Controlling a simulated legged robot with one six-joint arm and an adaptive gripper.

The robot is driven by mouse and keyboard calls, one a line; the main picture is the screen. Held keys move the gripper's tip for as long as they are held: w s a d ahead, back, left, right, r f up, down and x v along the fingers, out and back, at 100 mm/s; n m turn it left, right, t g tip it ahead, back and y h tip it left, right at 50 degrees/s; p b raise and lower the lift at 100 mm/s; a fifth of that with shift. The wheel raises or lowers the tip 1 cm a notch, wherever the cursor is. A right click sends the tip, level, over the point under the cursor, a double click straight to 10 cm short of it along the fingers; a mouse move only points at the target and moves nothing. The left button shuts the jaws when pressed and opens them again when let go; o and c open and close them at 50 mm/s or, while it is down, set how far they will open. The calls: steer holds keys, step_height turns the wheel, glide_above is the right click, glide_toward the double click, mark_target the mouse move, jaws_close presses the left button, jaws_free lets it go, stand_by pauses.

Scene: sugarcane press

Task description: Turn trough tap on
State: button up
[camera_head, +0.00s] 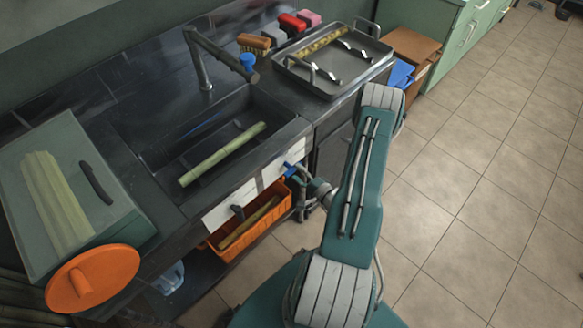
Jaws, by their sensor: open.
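The dark trough sink (160,158) is set in the counter at the left, with a cane piece (222,153) lying in it. A grey spout tap (198,62) stands behind it and reaches over it, with a blue knob (247,61) near its end. A small blue part (290,168), perhaps a tap handle, shows at the trough's white front panel. My gripper (304,180) is open beside this blue part, low in front of the panel. My arm partly hides the gripper, and I cannot tell whether it touches the blue part.
A metal tray (348,80) stands right of the trough, with brushes (253,43) behind it. A lidded box (118,205) with an orange disc (92,278) is at the left. An orange crate (240,240) sits below the counter. The tiled floor (480,190) at right is clear.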

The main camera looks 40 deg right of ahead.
mark_target(291, 168)
steer(key=shift+w+a, duration=0.1)
steer(key=shift+w, duration=1.45)
jaws_close()
steer(key=m, duration=0.6)
steer(key=shift+f, duration=0.1)
steer(key=m, duration=0.7)
steer(key=shift+a, duration=0.1)
